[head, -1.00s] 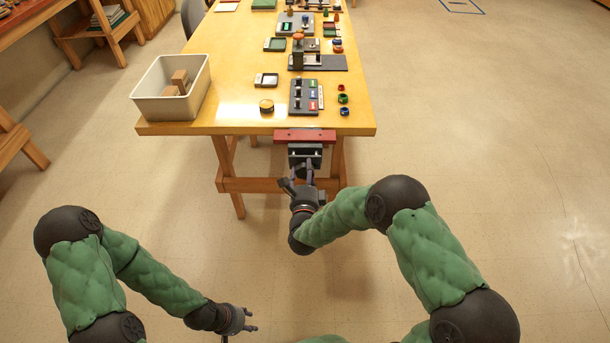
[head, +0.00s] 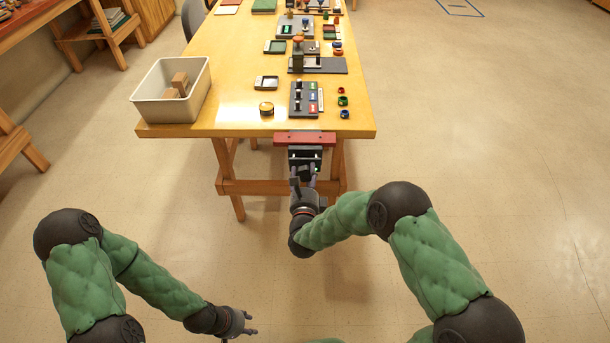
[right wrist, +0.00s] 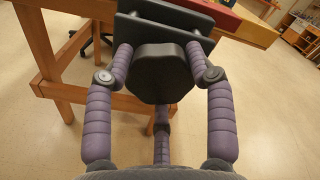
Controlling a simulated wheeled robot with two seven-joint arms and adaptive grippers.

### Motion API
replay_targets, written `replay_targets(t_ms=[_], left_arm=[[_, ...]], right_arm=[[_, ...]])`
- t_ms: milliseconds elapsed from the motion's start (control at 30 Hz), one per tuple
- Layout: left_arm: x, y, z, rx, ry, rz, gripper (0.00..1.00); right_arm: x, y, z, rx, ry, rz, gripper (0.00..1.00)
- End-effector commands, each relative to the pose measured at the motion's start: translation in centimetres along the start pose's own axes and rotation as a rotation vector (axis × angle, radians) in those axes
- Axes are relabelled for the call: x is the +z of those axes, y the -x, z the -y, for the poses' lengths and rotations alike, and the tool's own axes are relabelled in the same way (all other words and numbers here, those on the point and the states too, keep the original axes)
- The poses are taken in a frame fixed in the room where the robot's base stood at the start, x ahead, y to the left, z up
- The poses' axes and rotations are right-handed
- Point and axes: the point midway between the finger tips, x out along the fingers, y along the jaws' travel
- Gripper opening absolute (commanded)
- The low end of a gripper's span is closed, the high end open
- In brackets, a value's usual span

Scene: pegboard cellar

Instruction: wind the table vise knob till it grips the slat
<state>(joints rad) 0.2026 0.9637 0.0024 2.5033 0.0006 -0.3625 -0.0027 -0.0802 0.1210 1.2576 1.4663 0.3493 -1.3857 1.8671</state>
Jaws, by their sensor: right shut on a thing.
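The table vise (head: 305,157) is dark grey and hangs at the table's front edge. The red slat (head: 304,139) lies along that edge, at the top of the vise; in the right wrist view the slat (right wrist: 215,14) shows behind the grey jaw plates. I cannot tell whether the jaws touch it. The dark, lobed knob (right wrist: 161,74) faces my right wrist camera. My right gripper (right wrist: 160,56) is shut on the knob, with purple fingers on both sides and a third below; it also shows in the head view (head: 303,178). My left gripper (head: 254,324) is open, empty and low, away from the table.
The wooden table (head: 230,105) carries a white bin (head: 141,112) with brown blocks, a grey board with small parts (head: 304,98) and several coloured rings at the right. A wooden crossbar (head: 258,186) runs below the vise. The floor at right is clear.

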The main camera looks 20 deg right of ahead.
Motion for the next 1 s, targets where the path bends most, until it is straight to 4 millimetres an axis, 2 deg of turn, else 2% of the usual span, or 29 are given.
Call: replay_targets(t_ms=[167, 200, 267, 667, 867, 1000], left_arm=[[0.0, 0.0, 0.0, 0.0, 0.0, 0.0, 0.4], [0.0, 0.0, 0.0, 0.0, 0.0, 0.0, 0.4], [0.0, 0.0, 0.0, 0.0, 0.0, 0.0, 0.4], [0.0, 0.0, 0.0, 0.0, 0.0, 0.0, 0.4], [0.0, 0.0, 0.0, 0.0, 0.0, 0.0, 0.4], [0.0, 0.0, 0.0, 0.0, 0.0, 0.0, 0.4]], right_arm=[[0.1, 0.1, -0.2, 0.007, 0.002, 0.004, 0.23], [0.1, 0.1, -0.2, 0.007, 0.002, 0.004, 0.64], [0.1, 0.1, -0.2, 0.006, 0.002, 0.003, 0.79], [0.1, 0.3, 0.0, 0.001, 0.001, 0.002, 0.79], [0.1, 2.8, -0.1, 0.003, 0.002, 0.003, 0.79], [0.2, 5.6, -0.1, 0.004, 0.001, 0.004, 0.79]])
